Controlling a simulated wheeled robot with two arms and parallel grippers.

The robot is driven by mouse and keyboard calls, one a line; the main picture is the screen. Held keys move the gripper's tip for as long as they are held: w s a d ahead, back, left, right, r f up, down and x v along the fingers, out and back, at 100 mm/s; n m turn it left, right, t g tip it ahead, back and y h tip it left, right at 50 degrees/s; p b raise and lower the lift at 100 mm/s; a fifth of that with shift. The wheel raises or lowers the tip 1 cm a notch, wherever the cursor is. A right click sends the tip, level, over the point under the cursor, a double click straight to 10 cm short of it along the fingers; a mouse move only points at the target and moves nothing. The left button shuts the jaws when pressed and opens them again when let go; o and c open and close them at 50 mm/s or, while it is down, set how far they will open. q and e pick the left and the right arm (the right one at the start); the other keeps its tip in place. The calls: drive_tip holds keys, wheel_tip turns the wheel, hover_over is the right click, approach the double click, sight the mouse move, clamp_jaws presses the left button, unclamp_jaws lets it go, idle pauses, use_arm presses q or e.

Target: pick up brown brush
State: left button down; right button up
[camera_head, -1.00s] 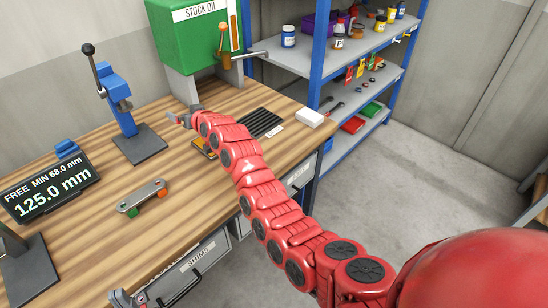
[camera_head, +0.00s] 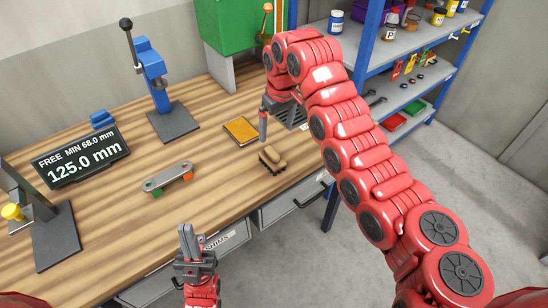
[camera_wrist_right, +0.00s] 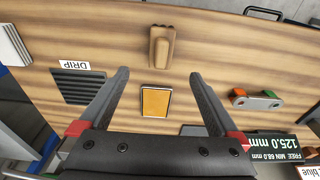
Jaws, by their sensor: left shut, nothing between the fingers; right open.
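The brown brush (camera_head: 272,159) lies on the wooden workbench near its front edge, right of the orange pad. In the right wrist view the brush (camera_wrist_right: 161,46) lies beyond the open fingertips, roughly centred between them. My right gripper (camera_wrist_right: 160,75) is open and empty above the bench. In the head view it points down behind the brush, mostly hidden by its own arm. My left gripper (camera_head: 189,240) is shut and empty, at the front of the bench above the drawers, apart from the brush.
The orange pad (camera_head: 240,130) lies beside the brush. A grey link with green and orange ends (camera_head: 168,179) lies to the left. A blue press (camera_head: 153,75), a gauge display (camera_head: 82,158) and a green oil tank (camera_head: 226,25) stand behind. A blue shelf (camera_head: 366,45) is at right.

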sight(272, 152)
drive_tip(key=f, duration=0.2)
drive_tip(key=f+p, duration=0.1)
drive_tip(key=f, duration=0.2)
drive_tip(key=f+p, duration=0.1)
drive_tip(key=f, duration=0.1)
drive_tip(key=shift+w+a+f, duration=0.3)
drive_tip(key=shift+w, duration=0.1)
drive_tip(key=shift+f+p, duration=0.2)
drive_tip(key=shift+p, duration=0.2)
drive_tip(key=f, duration=0.1)
drive_tip(key=f+p, duration=0.2)
drive_tip(key=f, duration=0.1)
drive_tip(key=shift+w+a, duration=0.2)
drive_tip(key=shift+a, duration=0.15)
drive_tip(key=shift+f, duration=0.45)
clamp_jaws()
drive_tip(key=shift+w+r, duration=0.1)
